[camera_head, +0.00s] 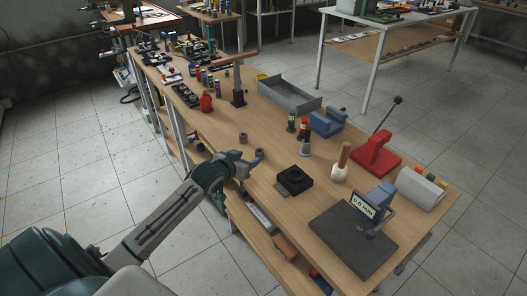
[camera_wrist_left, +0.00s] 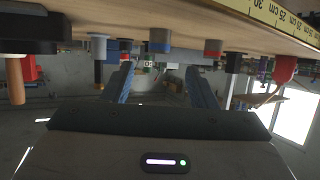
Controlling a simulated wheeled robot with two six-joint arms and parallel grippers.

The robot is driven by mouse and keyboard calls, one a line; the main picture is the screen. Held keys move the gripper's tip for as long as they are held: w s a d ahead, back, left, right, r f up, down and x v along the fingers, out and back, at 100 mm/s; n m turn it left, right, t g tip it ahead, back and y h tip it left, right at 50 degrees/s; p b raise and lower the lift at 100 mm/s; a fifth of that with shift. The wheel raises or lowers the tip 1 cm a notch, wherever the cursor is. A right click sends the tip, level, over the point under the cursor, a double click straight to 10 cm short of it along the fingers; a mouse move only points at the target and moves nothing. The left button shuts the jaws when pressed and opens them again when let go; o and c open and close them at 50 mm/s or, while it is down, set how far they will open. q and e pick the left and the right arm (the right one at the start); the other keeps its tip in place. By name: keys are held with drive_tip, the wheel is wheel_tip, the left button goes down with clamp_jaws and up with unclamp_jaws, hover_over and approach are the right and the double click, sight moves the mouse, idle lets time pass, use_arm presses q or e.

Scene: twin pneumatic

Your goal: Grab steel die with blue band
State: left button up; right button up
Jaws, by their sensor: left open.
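The steel die with blue band (camera_head: 259,153) is a small short cylinder standing near the bench's front edge. My right gripper is not in view.
On the wooden bench (camera_head: 275,210), a black block (camera_head: 294,180) stands right of the die. A grey tray (camera_head: 288,96) lies behind. The surface behind the dies is mostly clear.

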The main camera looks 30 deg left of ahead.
sight(260, 151)
use_arm(q)
drive_tip(key=shift+x, duration=0.95)
drive_tip(key=x, duration=0.1)
drive_tip(key=p+x, duration=0.1)
drive_tip(key=x, duration=0.2)
drive_tip(key=shift+w+r, duration=0.25)
drive_tip(key=shift+w, duration=0.05)
drive_tip(key=shift+w+f, duration=0.3)
drive_tip(key=shift+w, duration=0.25)
drive_tip(key=shift+c, duration=0.6)
clamp_jaws()
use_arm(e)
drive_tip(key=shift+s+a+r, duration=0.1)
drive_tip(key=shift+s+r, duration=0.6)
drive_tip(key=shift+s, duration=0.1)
